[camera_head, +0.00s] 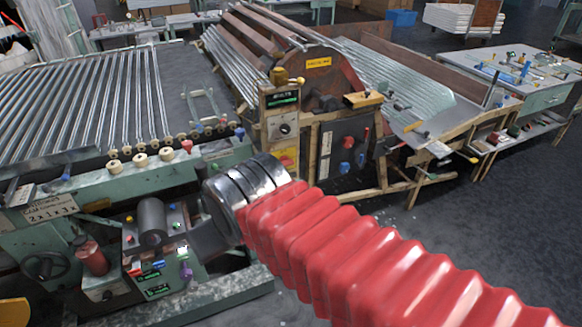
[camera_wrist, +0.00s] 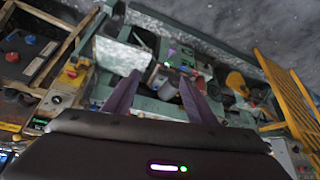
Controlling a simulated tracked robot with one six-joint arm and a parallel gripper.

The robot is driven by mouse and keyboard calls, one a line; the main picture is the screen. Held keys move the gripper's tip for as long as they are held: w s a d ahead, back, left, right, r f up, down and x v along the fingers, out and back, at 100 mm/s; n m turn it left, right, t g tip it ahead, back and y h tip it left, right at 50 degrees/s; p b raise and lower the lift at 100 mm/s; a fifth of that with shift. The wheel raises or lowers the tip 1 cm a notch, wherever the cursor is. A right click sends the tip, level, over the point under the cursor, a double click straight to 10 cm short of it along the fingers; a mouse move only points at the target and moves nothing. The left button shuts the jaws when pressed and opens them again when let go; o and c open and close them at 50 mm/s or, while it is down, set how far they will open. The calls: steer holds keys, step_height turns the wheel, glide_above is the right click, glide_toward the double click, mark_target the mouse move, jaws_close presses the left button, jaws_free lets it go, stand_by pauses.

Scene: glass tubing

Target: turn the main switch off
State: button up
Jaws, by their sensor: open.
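A narrow control post in the head view carries a dark knob on a light plate (camera_head: 284,130) and, below it, a yellow plate with a red part (camera_head: 286,158). The yellow plate with its red part (camera_wrist: 73,72) also shows at the left in the wrist view, with the knob plate (camera_wrist: 57,99) beside it. I cannot read which is the main switch. My gripper (camera_wrist: 158,75) is open, its two fingers apart and holding nothing. In the head view its dark end is left of and below the post, over the green machine, partly hidden by my wrist.
A small control box (camera_head: 157,265) with several coloured buttons and a grey cylinder (camera_head: 153,222) stands close to my gripper. A red canister (camera_head: 91,256) and a handwheel (camera_head: 45,265) are further left. Racks of glass tubes lie behind. The floor at right is clear.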

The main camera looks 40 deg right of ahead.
steer(key=shift+o, duration=1)
steer(key=w+d+f+m+t+h, duration=0.1)
steer(key=w+d+f+t+h, duration=0.1)
steer(key=w+d, duration=0.9)
steer(key=w, duration=0.4)
steer(key=shift+t, duration=0.3)
steer(key=w+d+f+t+h, duration=0.2)
steer(key=w+d+f, duration=0.4)
steer(key=w+d, duration=0.5)
steer(key=m+t, duration=0.2)
steer(key=t, duration=0.5)
glide_toward(289, 165)
steer(key=a+v, duration=0.1)
steer(key=v, duration=0.4)
steer(key=shift+w+d+r+h, duration=0.1)
steer(key=shift+w+d+h, duration=0.05)
steer(key=shift+h, duration=0.15)
steer(key=x, duration=1.3)
steer(key=shift+w+d, duration=0.15)
steer(key=shift+w, duration=0.25)
steer(key=shift+c, duration=0.5)
